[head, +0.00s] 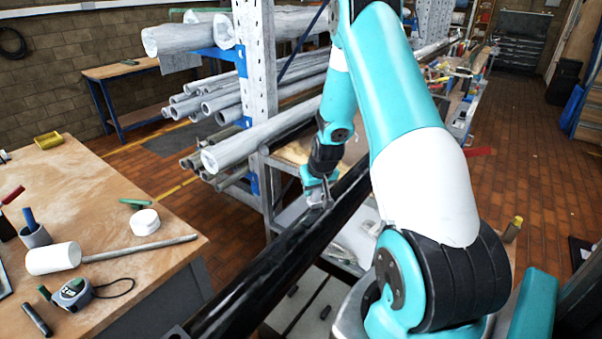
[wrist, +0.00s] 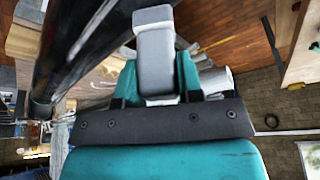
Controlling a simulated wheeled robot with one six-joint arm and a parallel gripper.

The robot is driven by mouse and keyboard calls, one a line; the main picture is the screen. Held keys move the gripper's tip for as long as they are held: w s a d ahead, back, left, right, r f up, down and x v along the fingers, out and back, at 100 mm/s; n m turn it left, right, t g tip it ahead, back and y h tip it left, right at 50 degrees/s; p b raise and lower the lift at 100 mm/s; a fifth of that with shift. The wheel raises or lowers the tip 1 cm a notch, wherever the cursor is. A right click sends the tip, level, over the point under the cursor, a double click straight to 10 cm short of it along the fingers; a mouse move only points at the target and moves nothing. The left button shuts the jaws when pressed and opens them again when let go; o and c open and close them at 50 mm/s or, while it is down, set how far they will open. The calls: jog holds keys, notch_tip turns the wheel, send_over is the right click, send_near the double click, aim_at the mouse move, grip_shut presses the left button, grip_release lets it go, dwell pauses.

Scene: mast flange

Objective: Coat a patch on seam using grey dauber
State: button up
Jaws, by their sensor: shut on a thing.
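My gripper (head: 318,190) hangs at the upper side of a long glossy black mast (head: 262,265), near the middle of the head view. It is shut on the grey dauber (wrist: 155,50), a pale grey block that sticks out between the teal fingers in the wrist view. The mast also shows in the wrist view (wrist: 82,50), running diagonally left of the dauber. The dauber's tip looks close to the mast, but I cannot tell whether it touches. I cannot make out the seam or any coated patch.
A wooden bench (head: 110,210) at left bears a white mallet (head: 54,258), a tape measure (head: 73,294), a round white tub (head: 146,222) and a grey cup (head: 36,237). A rack post (head: 256,80) and grey pipes (head: 225,100) stand behind the mast. Open brick floor lies at right.

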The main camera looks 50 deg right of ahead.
notch_tip(320, 180, up, 2)
jog(key=shift+s+r, duration=0.1)
jog(key=shift+w+r+p, duration=0.2)
jog(key=shift+p, duration=0.25)
jog(key=shift+r+p, duration=1.4)
jog(key=shift+r, duration=0.85)
jog(key=shift+a, duration=0.1)
